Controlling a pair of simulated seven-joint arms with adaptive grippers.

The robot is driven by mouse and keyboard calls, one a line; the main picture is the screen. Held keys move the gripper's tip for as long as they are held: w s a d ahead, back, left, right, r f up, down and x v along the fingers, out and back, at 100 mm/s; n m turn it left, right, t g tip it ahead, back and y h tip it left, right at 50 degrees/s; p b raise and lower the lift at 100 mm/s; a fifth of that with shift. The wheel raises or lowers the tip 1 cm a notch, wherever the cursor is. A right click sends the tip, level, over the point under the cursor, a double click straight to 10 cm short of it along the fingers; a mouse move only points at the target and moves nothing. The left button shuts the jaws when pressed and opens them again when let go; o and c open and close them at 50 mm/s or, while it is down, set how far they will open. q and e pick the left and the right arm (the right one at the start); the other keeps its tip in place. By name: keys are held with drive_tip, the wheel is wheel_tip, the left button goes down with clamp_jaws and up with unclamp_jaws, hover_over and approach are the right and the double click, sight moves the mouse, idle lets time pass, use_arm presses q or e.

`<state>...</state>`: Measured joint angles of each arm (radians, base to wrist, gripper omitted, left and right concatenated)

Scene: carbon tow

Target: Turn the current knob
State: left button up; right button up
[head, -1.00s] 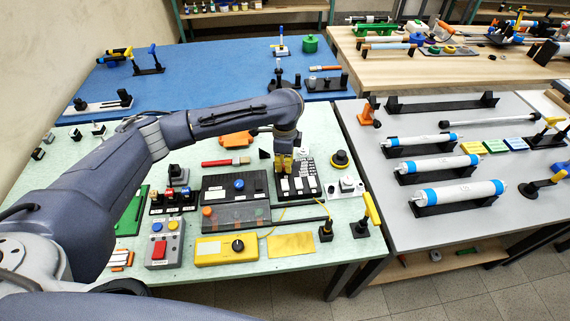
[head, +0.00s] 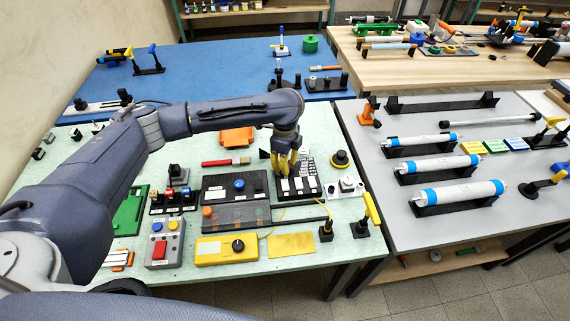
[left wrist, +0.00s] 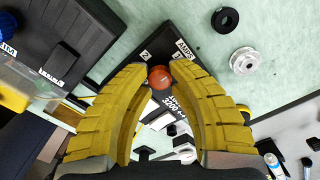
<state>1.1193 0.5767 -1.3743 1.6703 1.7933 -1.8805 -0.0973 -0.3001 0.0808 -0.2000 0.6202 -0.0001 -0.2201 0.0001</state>
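An orange-brown round knob (left wrist: 160,77) sits on a black panel (left wrist: 178,40) with a white label reading AMPS beside it in the left wrist view. My left gripper (left wrist: 163,68) has its two yellow fingers spread, with the knob showing between the tips. I cannot tell whether either finger touches it. In the head view my left gripper (head: 284,168) points down over the black panel with white keys (head: 300,187); it hides the knob there. My right gripper is not in view.
A black panel with a blue knob (head: 239,185) stands left of the gripper. A yellow box with a black dial (head: 238,246) and a grey box with a red button (head: 160,249) are nearer.

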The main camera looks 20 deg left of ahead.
use_arm(q)
drive_tip(key=o, duration=0.6)
drive_tip(key=shift+c, duration=0.2)
wheel_tip(320, 180, up, 12)
idle(0.3)
idle(0.4)
